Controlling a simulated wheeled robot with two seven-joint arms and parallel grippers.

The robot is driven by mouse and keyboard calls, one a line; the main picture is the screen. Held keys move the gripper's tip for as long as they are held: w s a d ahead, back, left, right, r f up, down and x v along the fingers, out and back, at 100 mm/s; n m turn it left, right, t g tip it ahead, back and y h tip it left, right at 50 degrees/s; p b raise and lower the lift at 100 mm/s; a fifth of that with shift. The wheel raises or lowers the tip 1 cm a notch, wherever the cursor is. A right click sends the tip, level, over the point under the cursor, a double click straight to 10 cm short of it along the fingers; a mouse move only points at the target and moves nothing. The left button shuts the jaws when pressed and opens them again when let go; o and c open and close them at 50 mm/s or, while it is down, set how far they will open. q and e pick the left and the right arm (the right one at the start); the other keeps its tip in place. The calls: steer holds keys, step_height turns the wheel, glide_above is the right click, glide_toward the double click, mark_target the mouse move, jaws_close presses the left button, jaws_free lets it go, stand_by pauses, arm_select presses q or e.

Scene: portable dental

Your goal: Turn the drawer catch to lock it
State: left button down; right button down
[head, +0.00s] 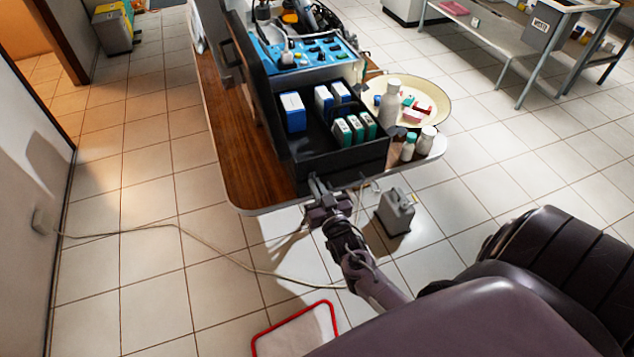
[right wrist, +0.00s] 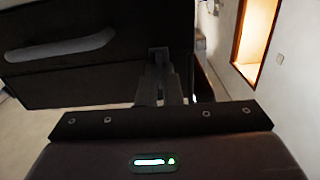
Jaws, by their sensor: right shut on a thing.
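The black drawer (head: 345,166) stands pulled out at the front of the blue-panelled dental unit (head: 305,52), with boxes inside it. In the right wrist view the drawer's dark front (right wrist: 85,75) fills the upper left, with a pale slot-like handle. My right gripper (head: 318,187) is at the drawer's near lower edge, toward its left corner. In the right wrist view its fingers (right wrist: 159,78) are closed together beside the right end of the drawer front. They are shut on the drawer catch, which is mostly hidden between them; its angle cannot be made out. My left gripper is out of view.
The wooden table (head: 235,165) has a pale rounded rim. White bottles (head: 390,102) and a round tray (head: 437,104) stand right of the drawer. A grey box (head: 396,212) is on the floor, and a dark chair (head: 545,260) is at lower right.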

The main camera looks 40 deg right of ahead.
stand_by(0.4)
steer(key=c, duration=1.6)
jaws_free()
steer(key=shift+s, duration=0.1)
steer(key=v, duration=0.7)
steer(key=shift+s+b, duration=0.3)
steer(key=shift+b, duration=0.15)
steer(key=shift+a+f+n, duration=0.1)
steer(key=shift+n, duration=0.2)
